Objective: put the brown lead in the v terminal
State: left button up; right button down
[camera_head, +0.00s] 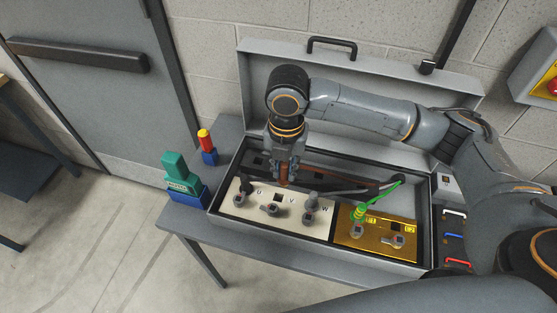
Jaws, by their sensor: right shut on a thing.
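My right gripper (286,174) comes in from the right over an open grey terminal box (300,236), pointing down. It is shut on the brown lead (284,180), whose end hangs just above the back of the cream terminal panel (262,208). From there the lead runs right along the back of the box. The V terminal (277,198) is a dark square spot in the panel's middle, beside the letter V, slightly below and in front of the held end. The U position (247,186) has a dark plug and the W position (313,198) a grey one. My left gripper is not in view.
A yellow panel (377,229) at the right of the box holds a green lead (379,196). The raised lid (400,80) stands behind. Left of the box are a teal-and-blue item (178,178) and a red-and-blue item (206,146). Coloured handles (454,236) lie at the right.

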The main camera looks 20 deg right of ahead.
jog(key=n, duration=0.3)
jog(key=shift+w+a+n, duration=0.4)
jog(key=n, duration=0.2)
jog(key=shift+w+a+f+n+p, duration=0.1)
jog(key=shift+w+a+n+p, duration=0.1)
jog(key=shift+n+p, duration=0.15)
jog(key=shift+f+b, duration=0.5)
jog(key=shift+b, duration=0.1)
notch_tip(320, 180, down, 3)
jog(key=b, duration=0.3)
jog(key=shift+b, duration=0.35)
jog(key=shift+f, duration=0.25)
jog(key=shift+f, duration=1.25)
jog(key=shift+f, duration=0.45)
jog(key=shift+f+b, duration=0.5)
jog(key=shift+f, duration=0.65)
